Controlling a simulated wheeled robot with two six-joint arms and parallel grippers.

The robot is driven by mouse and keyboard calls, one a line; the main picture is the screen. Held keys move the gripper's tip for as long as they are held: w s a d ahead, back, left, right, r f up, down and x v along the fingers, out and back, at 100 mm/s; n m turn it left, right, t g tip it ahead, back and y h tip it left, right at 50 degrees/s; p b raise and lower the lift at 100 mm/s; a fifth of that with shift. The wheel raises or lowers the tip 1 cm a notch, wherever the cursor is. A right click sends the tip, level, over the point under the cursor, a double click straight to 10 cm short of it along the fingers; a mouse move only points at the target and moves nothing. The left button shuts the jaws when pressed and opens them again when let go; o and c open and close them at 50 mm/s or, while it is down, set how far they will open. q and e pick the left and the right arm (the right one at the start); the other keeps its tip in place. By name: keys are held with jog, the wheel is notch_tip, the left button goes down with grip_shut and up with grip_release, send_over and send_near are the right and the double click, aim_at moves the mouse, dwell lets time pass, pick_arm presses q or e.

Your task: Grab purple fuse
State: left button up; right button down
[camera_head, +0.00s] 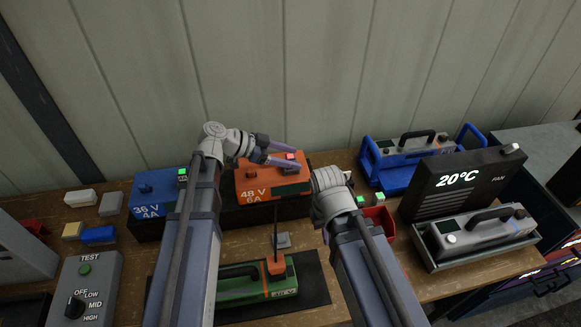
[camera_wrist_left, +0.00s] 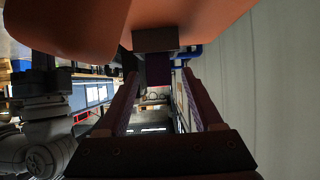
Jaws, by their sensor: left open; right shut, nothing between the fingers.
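My left gripper (camera_head: 283,152) is at the top of the orange box. Its open fingers (camera_wrist_left: 155,105) lie either side of the purple piece, with gaps visible. My right wrist (camera_head: 330,190) is right of the box; its fingers are hidden.
The blue 36 V 4A box (camera_head: 155,190) stands left of the orange one. A green battery (camera_head: 240,288) lies on a dark mat in front. A red bin (camera_head: 378,220) and a black 20°C fan unit (camera_head: 455,183) are on the right. A test switch box (camera_head: 88,290) is front left.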

pick_arm(q)
jog(key=shift+d, duration=0.15)
jog(key=shift+c, duration=0.2)
grip_shut()
dwell(0.3)
